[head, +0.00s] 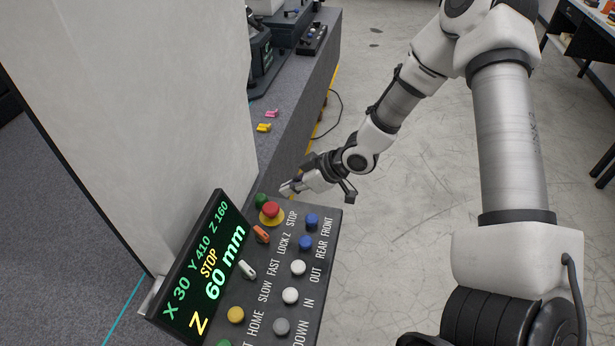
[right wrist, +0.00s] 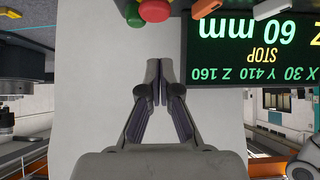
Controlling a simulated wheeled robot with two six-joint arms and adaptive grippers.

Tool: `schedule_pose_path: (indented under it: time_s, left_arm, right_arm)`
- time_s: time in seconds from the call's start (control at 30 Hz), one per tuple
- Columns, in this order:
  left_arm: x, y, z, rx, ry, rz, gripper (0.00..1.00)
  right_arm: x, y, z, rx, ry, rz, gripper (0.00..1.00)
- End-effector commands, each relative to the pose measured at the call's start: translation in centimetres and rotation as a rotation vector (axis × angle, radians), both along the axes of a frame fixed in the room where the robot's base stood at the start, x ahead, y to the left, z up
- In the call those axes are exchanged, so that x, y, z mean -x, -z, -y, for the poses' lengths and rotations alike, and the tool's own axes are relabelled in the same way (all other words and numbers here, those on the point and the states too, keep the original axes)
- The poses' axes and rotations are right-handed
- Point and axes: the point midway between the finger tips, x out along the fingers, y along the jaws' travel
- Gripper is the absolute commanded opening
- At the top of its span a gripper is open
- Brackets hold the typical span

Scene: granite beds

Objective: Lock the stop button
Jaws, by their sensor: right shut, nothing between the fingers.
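The red stop button (head: 270,209) sits on a yellow base at the far end of the black control panel (head: 318,262), beside the STOP label. It also shows at the top of the right wrist view (right wrist: 154,10). My right gripper (head: 288,188) is shut and empty, just beyond the stop button and close to the panel's far edge. In the right wrist view its closed fingertips (right wrist: 159,62) lie below the red button in the picture, apart from it. A tilted display (head: 207,265) reads STOP, X 30, Y 410, Z 160 and Z 60 mm. My left gripper is not in view.
A green button (head: 261,200) is right beside the stop button. An orange switch (head: 261,233) at LOCK Z, a white switch (head: 246,269) and blue buttons (head: 311,220) are close by. A pale granite block (head: 150,110) stands left. Open floor lies right.

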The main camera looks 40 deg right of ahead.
Motion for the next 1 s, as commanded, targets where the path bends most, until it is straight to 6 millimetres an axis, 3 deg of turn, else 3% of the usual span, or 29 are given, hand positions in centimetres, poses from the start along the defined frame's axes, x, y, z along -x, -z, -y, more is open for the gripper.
schedule_pose_path:
  time_s: [0.1,0.3,1.0]
  left_arm:
    - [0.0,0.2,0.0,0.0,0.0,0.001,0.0]
    - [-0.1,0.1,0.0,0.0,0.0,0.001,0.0]
    - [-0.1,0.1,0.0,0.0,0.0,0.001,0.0]
  right_arm:
    - [1.3,-2.1,1.3,-0.008,0.004,0.007,0.0]
    - [2.6,-3.7,2.4,-0.004,0.001,0.004,0.0]
    - [2.8,-3.9,2.5,-0.002,-0.001,0.002,0.0]
